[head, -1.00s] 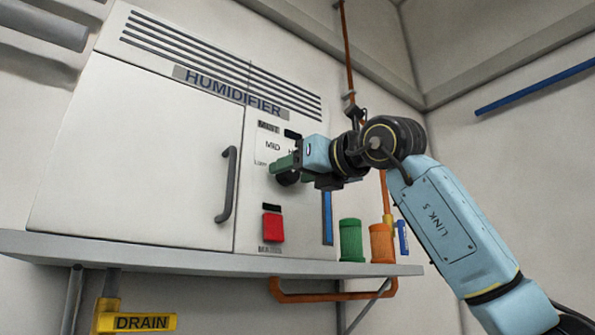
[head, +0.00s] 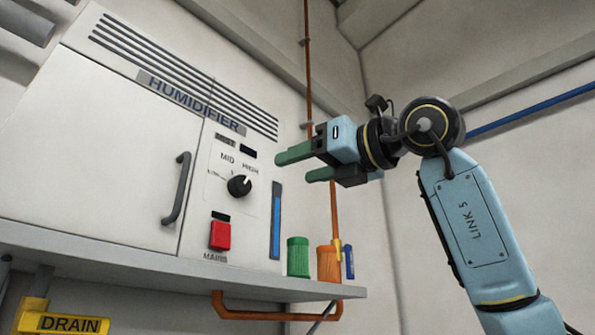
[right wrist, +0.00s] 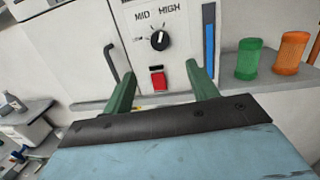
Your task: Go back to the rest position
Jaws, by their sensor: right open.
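My right gripper (head: 302,165) is open and empty, with green fingers pointing left toward the humidifier panel. It is apart from the panel, above and to the right of the black knob (head: 239,186). The knob's white mark points up and right, toward HIGH. In the right wrist view the open fingers (right wrist: 163,90) have nothing between them that they touch, and the knob (right wrist: 159,40) shows beyond them. The humidifier (head: 110,150) is a white cabinet with a grey door handle. The left gripper is not in view.
A red MAINS switch (head: 220,235) sits below the knob. A green container (head: 298,257) and an orange container (head: 328,264) stand on the grey shelf (head: 130,261). An orange pipe (head: 308,60) runs up the wall. A yellow DRAIN handle (head: 65,324) is below the shelf.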

